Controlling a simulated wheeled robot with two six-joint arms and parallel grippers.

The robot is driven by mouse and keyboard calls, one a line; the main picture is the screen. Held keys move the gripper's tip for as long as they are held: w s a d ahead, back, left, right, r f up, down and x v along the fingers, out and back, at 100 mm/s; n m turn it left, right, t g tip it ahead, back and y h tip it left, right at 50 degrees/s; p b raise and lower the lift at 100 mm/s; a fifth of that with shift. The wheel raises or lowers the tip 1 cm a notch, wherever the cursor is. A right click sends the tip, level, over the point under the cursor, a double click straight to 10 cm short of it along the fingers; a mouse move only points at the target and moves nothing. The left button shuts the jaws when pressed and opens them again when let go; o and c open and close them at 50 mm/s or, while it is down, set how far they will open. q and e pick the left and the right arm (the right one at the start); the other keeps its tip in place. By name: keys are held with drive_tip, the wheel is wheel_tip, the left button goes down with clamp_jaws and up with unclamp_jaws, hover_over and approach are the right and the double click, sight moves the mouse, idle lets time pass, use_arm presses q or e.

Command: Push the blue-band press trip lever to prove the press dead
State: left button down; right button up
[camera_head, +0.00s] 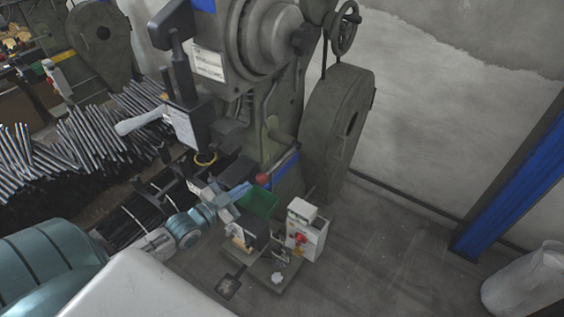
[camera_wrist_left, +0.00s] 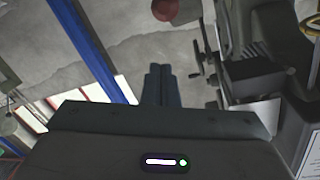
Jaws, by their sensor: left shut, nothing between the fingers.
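The blue-band press (camera_head: 245,55) stands in the centre of the head view, grey-green, with a blue band (camera_head: 288,180) low on its body. A lever with a red ball knob (camera_head: 262,179) sticks out at its lower front. The red knob also shows at the top edge of the left wrist view (camera_wrist_left: 165,9). My left gripper (camera_head: 243,190) is just left of and below the knob in the head view. Its fingers are shut and empty in the wrist view (camera_wrist_left: 160,72), with the knob beyond their tips. Contact with the lever cannot be made out. My right gripper is out of view.
A white control box (camera_head: 308,238) with a red button and a green bin (camera_head: 260,203) stand close to my left gripper. Piles of metal rods (camera_head: 90,135) lie at left. A blue post (camera_head: 510,185) stands at right. Floor between the press and post is clear.

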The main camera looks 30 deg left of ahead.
use_arm(q)
drive_tip(key=shift+d+r, duration=0.25)
drive_tip(key=shift+r, duration=0.3)
drive_tip(key=b, duration=1.2)
hover_over(263, 183)
drive_tip(key=d, duration=0.2)
drive_tip(key=f, duration=0.2)
drive_tip(key=shift+w+a+f+b, duration=0.1)
drive_tip(key=shift+a+f+b, duration=0.25)
drive_tip(key=shift+a+f, duration=0.4)
drive_tip(key=shift+s+a+f, duration=0.25)
drive_tip(key=shift+a, duration=0.1)
drive_tip(key=shift+w, duration=0.1)
